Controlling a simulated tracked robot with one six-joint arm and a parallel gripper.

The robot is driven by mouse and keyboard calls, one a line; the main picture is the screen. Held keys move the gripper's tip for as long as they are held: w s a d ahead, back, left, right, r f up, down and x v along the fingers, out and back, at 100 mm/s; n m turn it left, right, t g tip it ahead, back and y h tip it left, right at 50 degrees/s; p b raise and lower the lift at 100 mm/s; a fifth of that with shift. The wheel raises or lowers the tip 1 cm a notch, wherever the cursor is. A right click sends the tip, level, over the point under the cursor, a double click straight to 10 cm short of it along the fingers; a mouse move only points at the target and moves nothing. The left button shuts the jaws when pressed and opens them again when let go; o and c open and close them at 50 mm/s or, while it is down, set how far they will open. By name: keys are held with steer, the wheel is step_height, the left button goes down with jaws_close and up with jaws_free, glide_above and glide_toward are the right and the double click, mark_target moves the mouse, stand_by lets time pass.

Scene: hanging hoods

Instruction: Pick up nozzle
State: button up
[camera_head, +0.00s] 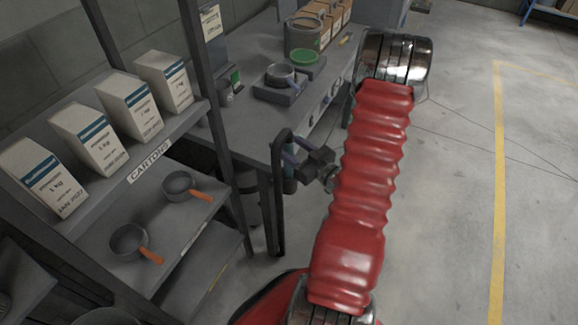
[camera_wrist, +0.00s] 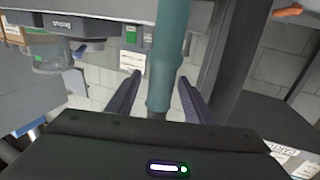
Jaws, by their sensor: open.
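A teal tube, which seems to be the nozzle (camera_head: 289,186), stands upright beside the black curved hose (camera_head: 279,215) at the table's near corner. In the wrist view the teal tube (camera_wrist: 170,50) runs from the top edge down between my two fingers, with its near end close to the palm. My gripper (camera_head: 291,154) is open, with one finger on each side of the tube; it also shows in the wrist view (camera_wrist: 160,77). A gap shows beside each finger, and I cannot tell whether either touches. My gripper partly hides the tube in the head view.
A shelf rack (camera_head: 150,180) at the left holds several white cartons (camera_head: 130,107) and two pans (camera_head: 180,186) with orange handles. The grey table (camera_head: 255,125) carries a scale with a pot (camera_head: 281,75) and a bucket (camera_head: 303,36).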

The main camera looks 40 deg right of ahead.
steer(key=w, duration=0.3)
steer(key=shift+a, duration=0.1)
stand_by(0.4)
jaws_close()
stand_by(0.5)
